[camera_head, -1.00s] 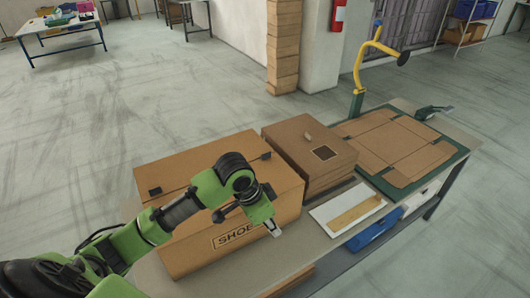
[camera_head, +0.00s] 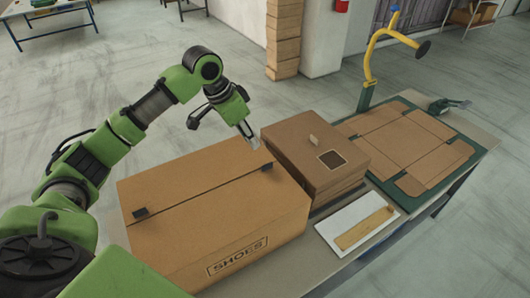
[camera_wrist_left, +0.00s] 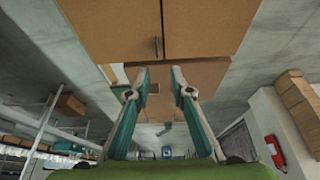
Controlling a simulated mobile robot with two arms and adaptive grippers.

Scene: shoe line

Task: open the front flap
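The large brown shoe box (camera_head: 215,220), with "SHOES" on its front side, stands on the table. Its top is closed, with a seam running lengthwise between the front flap (camera_head: 225,210) and the back flap (camera_head: 190,170). Dark tabs sit at the seam's two ends. My left gripper (camera_head: 254,143) is above the box's far right corner, near the right tab (camera_head: 267,167). In the left wrist view my left gripper (camera_wrist_left: 159,72) has its fingers apart with nothing between them. The box top and dark tab (camera_wrist_left: 157,46) show beyond the tips. My right gripper is not in view.
A smaller brown box (camera_head: 310,155) stands close to the right of the shoe box. A white tray (camera_head: 335,222) lies in front of it. A flat cardboard blank (camera_head: 405,145) lies on a green mat (camera_head: 462,165), with a yellow post (camera_head: 368,70) behind.

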